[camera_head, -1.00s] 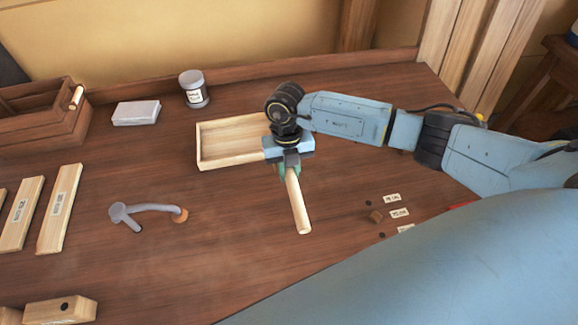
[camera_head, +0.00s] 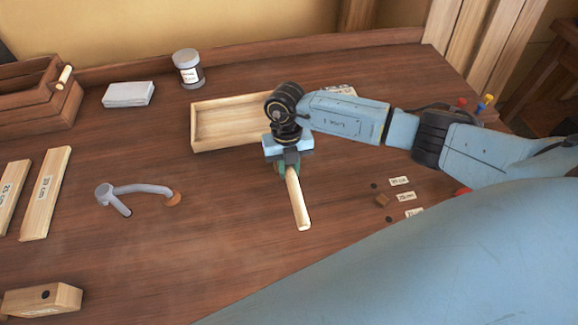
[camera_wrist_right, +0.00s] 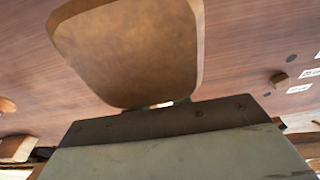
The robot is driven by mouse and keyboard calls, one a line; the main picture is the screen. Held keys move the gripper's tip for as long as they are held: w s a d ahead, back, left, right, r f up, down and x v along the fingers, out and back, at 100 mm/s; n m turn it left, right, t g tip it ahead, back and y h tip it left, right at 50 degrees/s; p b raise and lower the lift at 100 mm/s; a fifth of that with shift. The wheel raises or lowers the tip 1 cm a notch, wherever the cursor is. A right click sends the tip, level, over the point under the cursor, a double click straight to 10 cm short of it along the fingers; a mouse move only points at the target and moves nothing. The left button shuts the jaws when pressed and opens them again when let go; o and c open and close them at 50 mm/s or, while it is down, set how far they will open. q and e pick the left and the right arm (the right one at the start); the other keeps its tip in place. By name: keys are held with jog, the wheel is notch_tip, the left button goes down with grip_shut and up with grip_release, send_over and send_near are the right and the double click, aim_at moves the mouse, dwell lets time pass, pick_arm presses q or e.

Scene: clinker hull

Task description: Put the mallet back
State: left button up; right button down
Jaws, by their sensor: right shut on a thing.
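My right gripper (camera_head: 288,165) is shut on the mallet and holds it by the front edge of the pale wooden tray. The mallet's pale handle (camera_head: 298,205) points from the jaws toward the near side of the bench. In the right wrist view a large brown block with rounded corners (camera_wrist_right: 130,50), apparently the mallet's head, stands right in front of the gripper (camera_wrist_right: 165,105). In the head view the gripper and wrist hide the head. I cannot tell whether the mallet touches the bench. My left gripper is not in view.
The shallow wooden tray (camera_head: 196,128) lies behind the gripper, partly hidden by my arm. A grey curved holdfast (camera_head: 135,190) stands to the left. Labelled planks (camera_head: 45,195), a wooden block (camera_head: 40,300), a crate (camera_head: 35,100) and a jar (camera_head: 188,68) surround it. Small labels (camera_head: 403,197) lie right.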

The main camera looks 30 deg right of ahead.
jog(key=shift+f+b, duration=0.4)
jog(key=shift+f, duration=0.05)
jog(key=c, duration=1.2)
grip_release()
notch_tip(320, 180, up, 8)
jog(key=p, duration=0.7)
